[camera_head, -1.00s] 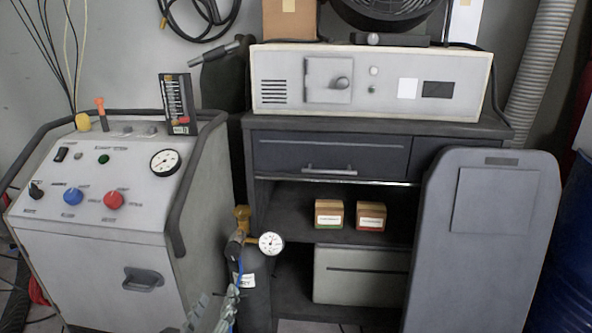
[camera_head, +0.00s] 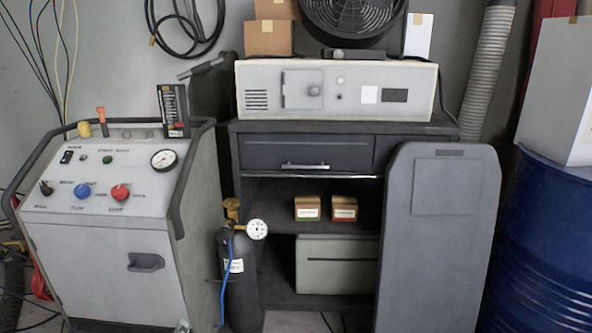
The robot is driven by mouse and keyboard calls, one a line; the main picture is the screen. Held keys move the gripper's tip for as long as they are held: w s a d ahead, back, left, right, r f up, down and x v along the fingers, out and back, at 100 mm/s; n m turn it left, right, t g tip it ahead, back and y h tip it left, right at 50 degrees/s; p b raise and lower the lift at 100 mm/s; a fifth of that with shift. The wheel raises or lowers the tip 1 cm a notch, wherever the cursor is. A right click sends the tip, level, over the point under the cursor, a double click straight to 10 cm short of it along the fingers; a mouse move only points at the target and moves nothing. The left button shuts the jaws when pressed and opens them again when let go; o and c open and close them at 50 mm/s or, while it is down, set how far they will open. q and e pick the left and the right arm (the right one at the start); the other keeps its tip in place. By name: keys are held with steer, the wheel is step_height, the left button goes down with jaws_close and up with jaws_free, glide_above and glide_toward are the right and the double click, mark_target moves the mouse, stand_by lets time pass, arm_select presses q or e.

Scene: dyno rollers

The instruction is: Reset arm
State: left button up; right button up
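Only a small grey tip of my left gripper (camera_head: 183,327) seems to show at the bottom edge of the head view, in front of the lower right part of the white machine. The rest of that gripper and its arm are out of the picture, so I cannot tell whether it is open or shut. My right gripper and arm are not in view.
The white wheeled machine (camera_head: 98,250) stands at left, beside a black gas cylinder (camera_head: 243,290) with a gauge. A dark cabinet (camera_head: 300,127) holds two small boxes on its shelf. A grey panel (camera_head: 440,250) leans at right, near a blue drum (camera_head: 545,250).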

arm_select(q)
steer(key=s+a+f+n+g+y, duration=0.2)
steer(key=s+a+f+n+g, duration=0.2)
steer(key=a+f+n, duration=0.3)
steer(key=s+a+f+n+g+y, duration=0.25)
steer(key=s+a+f+n, duration=0.2)
steer(key=a+f, duration=0.4)
steer(key=s+a+f+n+g, duration=0.6)
steer(key=s+a+f+n, duration=0.2)
steer(key=s+f+n, duration=0.3)
steer(key=s+d+f+n+g+h, duration=0.1)
steer(key=s+d+f+h, duration=0.1)
steer(key=d, duration=0.9)
steer(key=s+d+f+n+h, duration=0.2)
steer(key=s+d+f+h, duration=0.1)
steer(key=d, duration=0.8)
steer(key=shift+s+f+g, duration=0.15)
steer(key=shift+f+g, duration=0.2)
steer(key=shift+f, duration=0.2)
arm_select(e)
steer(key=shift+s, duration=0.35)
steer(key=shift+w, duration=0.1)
